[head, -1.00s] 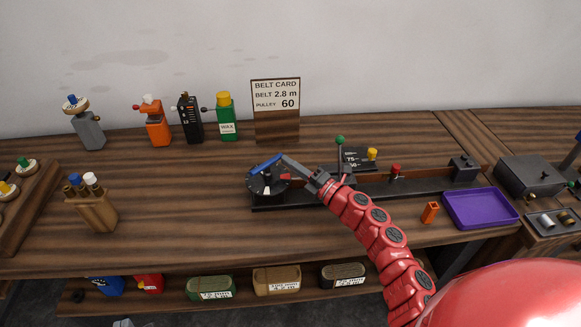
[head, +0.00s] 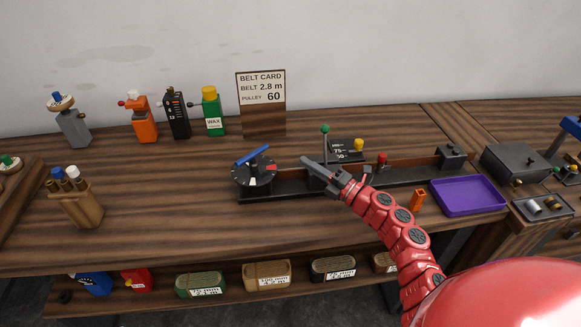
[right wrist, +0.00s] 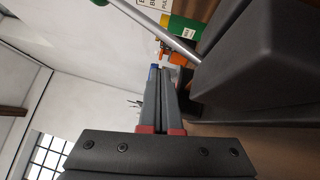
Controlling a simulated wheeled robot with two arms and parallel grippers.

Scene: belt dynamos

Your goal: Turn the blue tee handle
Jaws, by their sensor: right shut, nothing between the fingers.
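The blue tee handle (head: 252,155) sits on top of the round black dial (head: 254,175) at the left end of a long black rail fixture (head: 290,190). The bar slants up to the right in the head view. My right gripper (head: 304,160) is shut and empty, to the right of the handle and apart from it, above the rail. Its closed fingers also show in the right wrist view (right wrist: 161,75), with a small blue patch (right wrist: 153,72) by the tips that I cannot identify surely. My left gripper is not in view.
A green-knobbed lever (head: 325,130) stands just behind my gripper, with yellow (head: 359,145) and red (head: 382,159) knobs to its right. A purple tray (head: 468,197) and orange block (head: 418,201) are on the right. The tabletop left of the dial is mostly clear.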

